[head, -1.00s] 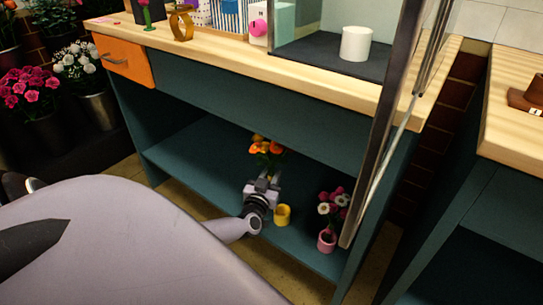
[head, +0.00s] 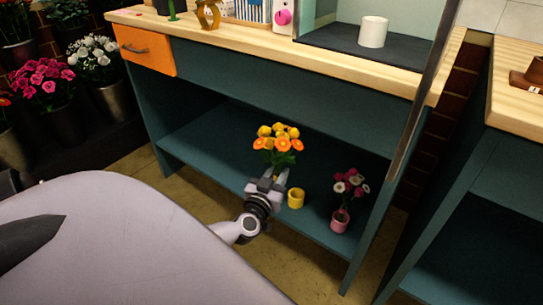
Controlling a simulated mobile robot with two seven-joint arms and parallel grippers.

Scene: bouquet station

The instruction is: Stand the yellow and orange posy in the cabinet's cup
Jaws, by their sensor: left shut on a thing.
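The yellow and orange posy (head: 277,137) shows upright in front of the lower shelf, its flowers and green leaves above my left gripper (head: 268,180). My left gripper is shut on the posy's lower part, and the jaws hide the stems. The white cup (head: 373,32) stands upright on the dark floor of the glass cabinet (head: 335,43), on top of the counter. Nothing shows above its rim. My right gripper is not in view.
A yellow cup (head: 295,198) stands on the lower shelf (head: 200,140), just right of my left gripper. A pink cup (head: 340,220) with pink and white flowers stands further right. The counter edge (head: 290,58) overhangs the shelf. A dark upright frame (head: 425,95) crosses the right side.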

